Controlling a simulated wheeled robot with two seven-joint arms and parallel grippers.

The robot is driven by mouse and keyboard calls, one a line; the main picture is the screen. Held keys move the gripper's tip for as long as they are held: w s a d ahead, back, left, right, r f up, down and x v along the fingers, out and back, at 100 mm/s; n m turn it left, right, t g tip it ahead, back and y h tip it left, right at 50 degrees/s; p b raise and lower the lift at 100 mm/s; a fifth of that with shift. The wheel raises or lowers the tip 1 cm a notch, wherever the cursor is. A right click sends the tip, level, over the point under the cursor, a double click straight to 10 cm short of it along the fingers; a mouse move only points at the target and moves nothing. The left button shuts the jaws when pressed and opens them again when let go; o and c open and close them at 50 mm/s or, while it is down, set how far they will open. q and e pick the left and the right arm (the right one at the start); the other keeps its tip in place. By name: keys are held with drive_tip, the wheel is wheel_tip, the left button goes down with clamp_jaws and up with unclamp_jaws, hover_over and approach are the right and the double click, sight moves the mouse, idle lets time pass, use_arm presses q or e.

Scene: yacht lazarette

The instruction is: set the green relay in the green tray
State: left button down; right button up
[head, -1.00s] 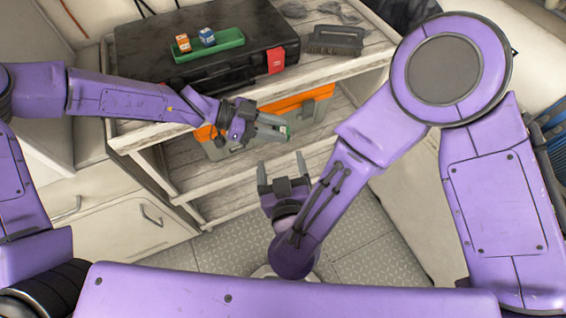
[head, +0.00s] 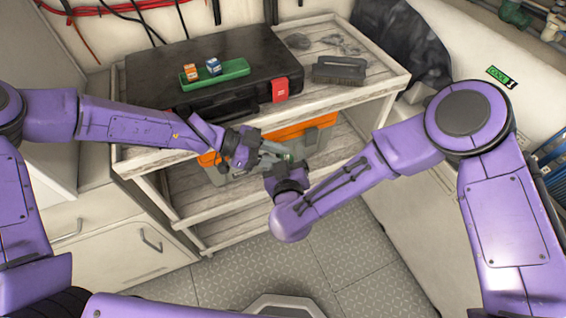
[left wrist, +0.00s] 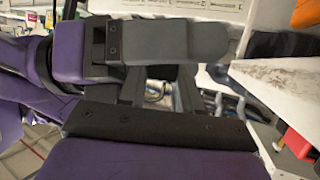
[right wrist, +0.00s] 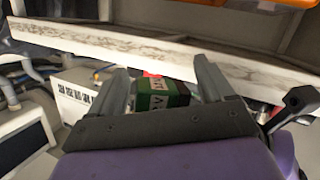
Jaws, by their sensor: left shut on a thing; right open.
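The green relay (right wrist: 160,97) shows in the right wrist view between the two fingers of my right gripper (right wrist: 168,80), which is open around it. In the head view my left gripper (head: 278,153) is shut on the relay in front of the shelf, and the relay is mostly hidden there. My right gripper (head: 284,169) meets it from below and to the right. The green tray (head: 232,72) lies on the black case, with an orange relay (head: 191,73) and a blue relay (head: 214,67) at its left and middle; its right part is bare.
The black case (head: 150,72) with a red latch (head: 280,89) lies on the top shelf. A brush (head: 339,70) lies to its right. An orange and grey toolbox (head: 312,135) stands on the shelf below, behind my grippers. The floor (head: 240,268) in front is clear.

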drive_tip(key=c, duration=1)
use_arm(q)
drive_tip(key=c, duration=0.7)
unclamp_jaws()
drive_tip(key=shift+s, duration=0.1)
use_arm(e)
drive_tip(key=shift+w+d, duration=0.1)
